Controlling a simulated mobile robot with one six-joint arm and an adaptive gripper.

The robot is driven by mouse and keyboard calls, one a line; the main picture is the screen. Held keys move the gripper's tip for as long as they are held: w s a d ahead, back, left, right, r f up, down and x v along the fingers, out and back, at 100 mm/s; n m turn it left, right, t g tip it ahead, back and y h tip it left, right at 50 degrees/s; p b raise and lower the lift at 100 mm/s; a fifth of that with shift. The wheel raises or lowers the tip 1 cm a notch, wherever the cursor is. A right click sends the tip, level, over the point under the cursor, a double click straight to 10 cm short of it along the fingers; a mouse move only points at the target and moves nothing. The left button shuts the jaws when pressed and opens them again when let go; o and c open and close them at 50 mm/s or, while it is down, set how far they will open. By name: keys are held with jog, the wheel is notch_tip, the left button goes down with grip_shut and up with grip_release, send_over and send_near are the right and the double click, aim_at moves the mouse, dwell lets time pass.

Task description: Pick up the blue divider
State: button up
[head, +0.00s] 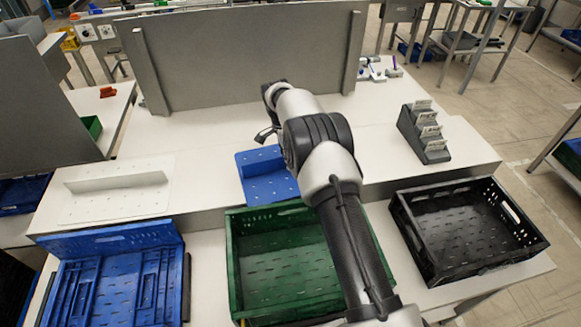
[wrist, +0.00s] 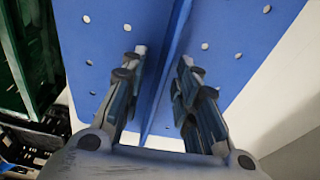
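The blue divider (head: 268,188) lies on the white worktop behind the green crate, partly hidden by my arm in the head view. It is a flat perforated plate with an upright fin. In the wrist view, the divider (wrist: 225,30) fills most of the picture, its fin running between my fingers. My gripper (wrist: 162,62) is open, one finger on each side of the fin, with visible gaps to it. In the head view, my gripper (head: 266,133) is small and partly hidden at the divider's back edge.
A white divider (head: 115,190) lies to the left on the worktop. In front stand a folded blue crate (head: 110,237), an empty green crate (head: 234,262) and an empty black crate (head: 508,212). A grey card holder (head: 437,157) stands at right. A grey panel (head: 245,55) rises behind.

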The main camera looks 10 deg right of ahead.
jog(key=shift+f, duration=0.4)
jog(key=shift+r, duration=0.1)
jog(key=shift+c, duration=0.5)
grip_shut()
